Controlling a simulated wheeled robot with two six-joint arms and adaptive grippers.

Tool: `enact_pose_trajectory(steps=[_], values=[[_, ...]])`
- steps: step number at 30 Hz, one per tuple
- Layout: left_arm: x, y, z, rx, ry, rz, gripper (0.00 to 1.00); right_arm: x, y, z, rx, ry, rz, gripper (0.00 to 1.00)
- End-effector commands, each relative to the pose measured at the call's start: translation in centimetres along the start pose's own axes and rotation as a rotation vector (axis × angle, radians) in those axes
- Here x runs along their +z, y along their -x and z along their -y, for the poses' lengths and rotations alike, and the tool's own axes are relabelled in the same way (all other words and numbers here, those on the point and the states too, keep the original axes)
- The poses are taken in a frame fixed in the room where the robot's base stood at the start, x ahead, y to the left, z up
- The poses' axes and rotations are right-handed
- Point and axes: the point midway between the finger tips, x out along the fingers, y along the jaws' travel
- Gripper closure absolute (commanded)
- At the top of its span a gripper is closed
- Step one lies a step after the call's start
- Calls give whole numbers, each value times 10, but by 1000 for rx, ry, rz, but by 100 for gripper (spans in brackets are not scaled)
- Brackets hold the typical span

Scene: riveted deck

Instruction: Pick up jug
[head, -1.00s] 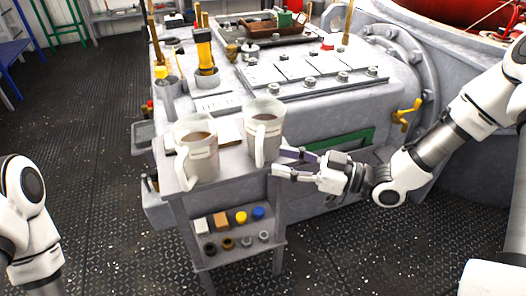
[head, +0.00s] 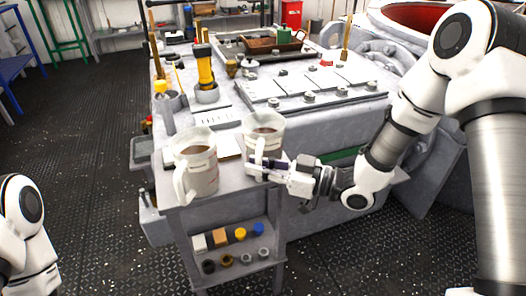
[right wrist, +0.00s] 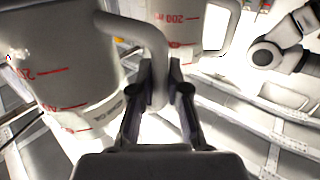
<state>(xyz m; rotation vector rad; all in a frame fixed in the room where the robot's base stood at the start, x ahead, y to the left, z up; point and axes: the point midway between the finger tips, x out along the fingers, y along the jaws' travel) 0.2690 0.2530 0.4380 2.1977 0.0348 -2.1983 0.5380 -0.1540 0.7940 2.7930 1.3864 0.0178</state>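Two pale grey jugs with dark liquid stand upright on a small grey stand (head: 228,180). The right jug (head: 270,138) has its handle toward me; the left jug (head: 200,170) also has its handle toward me. My right gripper (head: 256,168) is at the right jug's handle. In the right wrist view, the right gripper's fingers (right wrist: 160,78) lie on both sides of the handle, which fills the gap between them; that jug (right wrist: 65,60) has red marks. The other jug (right wrist: 178,22) shows behind it. My left gripper is out of view.
The stand's lower shelves hold small coloured blocks (head: 240,234) and rings (head: 227,260). Behind is a large grey machine (head: 330,115) with bolted plates, a yellow-black tool (head: 205,68) and a tray (head: 268,45). Dark floor (head: 85,150) is open on the left.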

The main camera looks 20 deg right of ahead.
Motion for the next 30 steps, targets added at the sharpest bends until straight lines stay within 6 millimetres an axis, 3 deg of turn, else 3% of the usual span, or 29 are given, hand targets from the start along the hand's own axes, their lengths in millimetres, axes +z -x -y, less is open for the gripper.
enact_pose_trajectory(steps=[16,30], values=[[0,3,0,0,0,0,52,-9,0,0,0,3,-2,100],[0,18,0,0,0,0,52,-59,0,-2,0,5,-3,100]])
